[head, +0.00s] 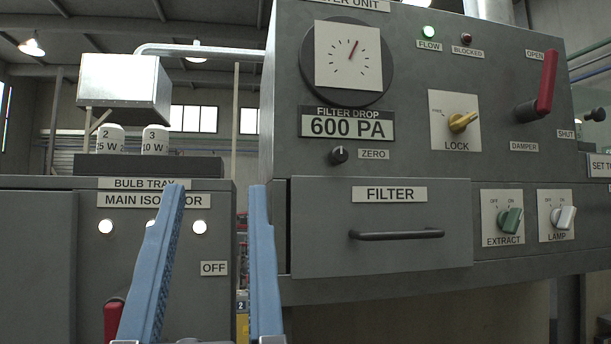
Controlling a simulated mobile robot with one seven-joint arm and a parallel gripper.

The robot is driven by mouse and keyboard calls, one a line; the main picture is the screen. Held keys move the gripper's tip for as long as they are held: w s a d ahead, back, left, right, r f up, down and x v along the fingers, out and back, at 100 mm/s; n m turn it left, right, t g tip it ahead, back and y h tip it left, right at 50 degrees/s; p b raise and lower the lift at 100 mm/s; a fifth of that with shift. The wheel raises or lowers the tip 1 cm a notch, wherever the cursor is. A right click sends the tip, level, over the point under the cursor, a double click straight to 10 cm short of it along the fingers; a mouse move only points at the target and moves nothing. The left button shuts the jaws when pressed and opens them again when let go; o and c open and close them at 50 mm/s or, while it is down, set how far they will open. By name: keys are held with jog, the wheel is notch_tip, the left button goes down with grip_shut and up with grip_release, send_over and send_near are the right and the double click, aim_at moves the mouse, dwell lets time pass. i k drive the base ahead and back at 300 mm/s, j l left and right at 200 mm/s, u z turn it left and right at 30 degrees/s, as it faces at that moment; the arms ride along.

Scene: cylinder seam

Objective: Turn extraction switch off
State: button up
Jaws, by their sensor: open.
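The extraction switch is a green rotary knob (509,221) on a white plate marked EXTRACT, with OFF at upper left and ON at upper right. The knob appears turned toward the ON side, though it is small in view. My gripper (216,190) is open and empty, its two blue fingers pointing up in front of the left cabinet. It is well to the left of the switch and touches nothing that I can see.
A similar white LAMP knob (564,217) sits just right of the switch. The FILTER drawer (381,255) with its dark protruding handle (397,234) lies between my gripper and the switch. Above are the yellow LOCK knob (462,121) and red DAMPER lever (546,85).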

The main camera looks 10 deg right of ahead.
aim_at(508, 220)
jog(key=i+l, duration=0.1)
jog(key=l, duration=0.75)
jog(key=i+l, duration=0.15)
jog(key=l, duration=0.3)
jog(key=z, duration=0.05)
